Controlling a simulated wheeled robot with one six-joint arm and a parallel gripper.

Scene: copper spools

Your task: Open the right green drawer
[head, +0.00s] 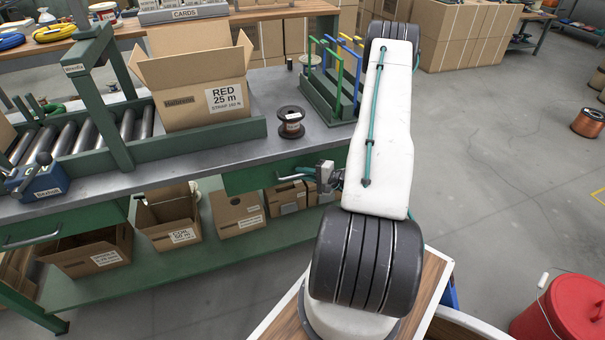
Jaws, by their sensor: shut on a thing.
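The right green drawer (245,179) is under the grey top of the workbench, at the middle of the head view. Its front lies close under the bench edge, and I cannot tell whether it stands out at all. Its metal handle (291,178) runs toward the right end of the front. My gripper (322,177) is at the right end of this handle and shut on it. My arm hides the area right of the gripper, and the fingertips are small in the view.
An open RED 25 m carton (200,110) stands on the bench (262,135) by a roller track. A dark spool (291,123) sits nearby. Another green drawer (70,222) is at left. Cartons (237,212) fill the lower shelf.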

